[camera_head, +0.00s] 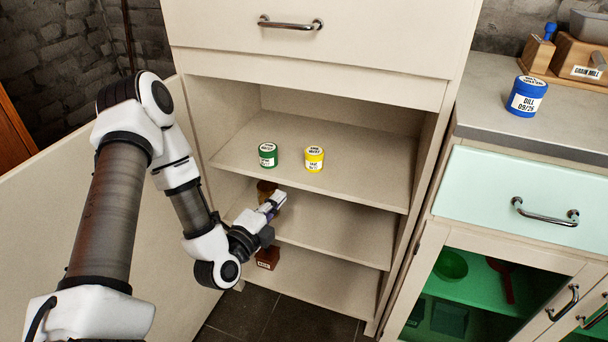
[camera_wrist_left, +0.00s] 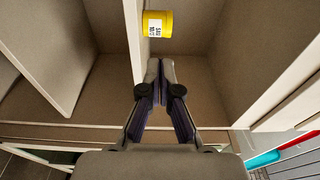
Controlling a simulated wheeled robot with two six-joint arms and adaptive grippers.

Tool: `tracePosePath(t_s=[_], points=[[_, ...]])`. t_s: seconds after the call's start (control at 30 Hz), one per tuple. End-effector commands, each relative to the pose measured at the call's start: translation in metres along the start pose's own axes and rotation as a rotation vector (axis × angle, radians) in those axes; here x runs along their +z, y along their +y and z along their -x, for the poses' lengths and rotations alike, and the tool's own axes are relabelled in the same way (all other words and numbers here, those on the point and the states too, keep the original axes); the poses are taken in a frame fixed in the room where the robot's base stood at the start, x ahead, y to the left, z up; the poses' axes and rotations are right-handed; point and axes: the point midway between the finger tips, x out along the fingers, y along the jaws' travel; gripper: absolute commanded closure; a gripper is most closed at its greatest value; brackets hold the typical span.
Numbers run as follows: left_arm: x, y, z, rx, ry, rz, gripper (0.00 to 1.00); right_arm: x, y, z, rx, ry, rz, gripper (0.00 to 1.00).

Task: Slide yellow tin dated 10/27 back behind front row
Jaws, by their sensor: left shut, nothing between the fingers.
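The yellow tin (camera_head: 314,159) stands upright on the upper shelf (camera_head: 350,185) of the open cabinet; its label date is too small to read surely. A green tin (camera_head: 268,155) stands to its left, with a gap between them. My left gripper (camera_head: 275,201) is shut and empty, in front of the cabinet and lower than the tins in the picture. In the left wrist view, the yellow tin (camera_wrist_left: 157,24) shows beyond the shut fingertips (camera_wrist_left: 160,66), apart from them. My right gripper is not in view.
A brown jar (camera_head: 266,187) stands on the middle shelf, partly hidden by my left gripper. A brown box (camera_head: 267,258) is lower down. A blue dill tin (camera_head: 527,96) stands on the right counter. The upper shelf is clear behind and right of the yellow tin.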

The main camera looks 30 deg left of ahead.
Motion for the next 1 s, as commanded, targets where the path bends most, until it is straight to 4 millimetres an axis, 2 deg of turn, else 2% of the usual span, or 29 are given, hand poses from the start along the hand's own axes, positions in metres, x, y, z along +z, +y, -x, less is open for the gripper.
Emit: tracePosePath(t_s=[0.17,0.5,0.6,0.77,1.0], points=[[-0.001,0.002,-0.03,-0.001,0.004,-0.003,1.0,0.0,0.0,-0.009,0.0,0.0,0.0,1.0],[-0.002,0.003,-0.103,0.002,0.003,0.0,1.0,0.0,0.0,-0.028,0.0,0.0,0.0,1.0],[-0.002,0.003,-0.119,0.003,0.003,0.001,1.0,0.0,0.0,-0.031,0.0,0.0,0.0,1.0],[-0.001,0.002,-0.132,0.006,0.001,0.003,1.0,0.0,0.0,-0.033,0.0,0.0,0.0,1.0],[-0.001,0.001,-0.133,0.007,0.001,0.004,1.0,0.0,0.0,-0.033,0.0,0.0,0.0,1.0]])
